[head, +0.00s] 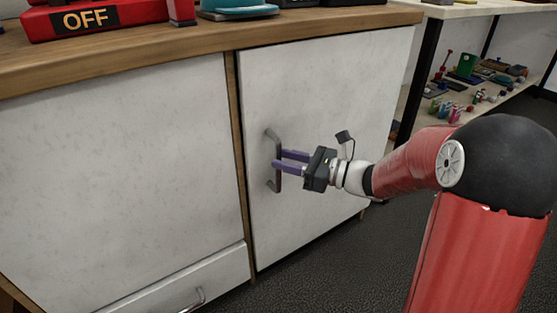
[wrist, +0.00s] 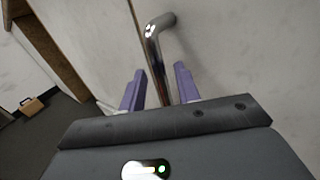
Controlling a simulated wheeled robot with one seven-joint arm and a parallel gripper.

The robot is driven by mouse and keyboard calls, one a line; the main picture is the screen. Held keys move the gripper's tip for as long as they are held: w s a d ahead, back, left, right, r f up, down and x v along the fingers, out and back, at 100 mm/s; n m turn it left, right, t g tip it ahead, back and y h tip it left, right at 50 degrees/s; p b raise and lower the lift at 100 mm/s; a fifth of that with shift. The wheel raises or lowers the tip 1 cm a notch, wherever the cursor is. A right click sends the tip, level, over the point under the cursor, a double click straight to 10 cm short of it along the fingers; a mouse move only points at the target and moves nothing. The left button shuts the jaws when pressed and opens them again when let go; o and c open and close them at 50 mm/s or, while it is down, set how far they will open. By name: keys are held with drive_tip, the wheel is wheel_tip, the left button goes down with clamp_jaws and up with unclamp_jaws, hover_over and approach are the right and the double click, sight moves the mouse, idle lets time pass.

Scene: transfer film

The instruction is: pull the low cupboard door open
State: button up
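The low cupboard door (head: 320,85) is a pale, mottled panel under the wooden top, and it looks shut. Its grey bar handle (head: 277,183) stands upright near the door's left edge. In the wrist view the handle (wrist: 153,45) runs down between the two purple fingers. My gripper (head: 279,159) is at the middle of the handle, with a finger on each side of the bar. In the wrist view my gripper (wrist: 160,82) looks open, with narrow gaps beside the bar. The lower part of the bar is hidden there by the gripper body.
The wooden counter top (head: 200,42) carries a red OFF box (head: 90,18) and other items. A drawer (head: 185,285) is at lower left. A shelf (head: 470,100) with small objects stands at right. Dark floor (head: 330,270) lies clear before the door.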

drive_tip(key=shift+x, duration=1.2)
clamp_jaws()
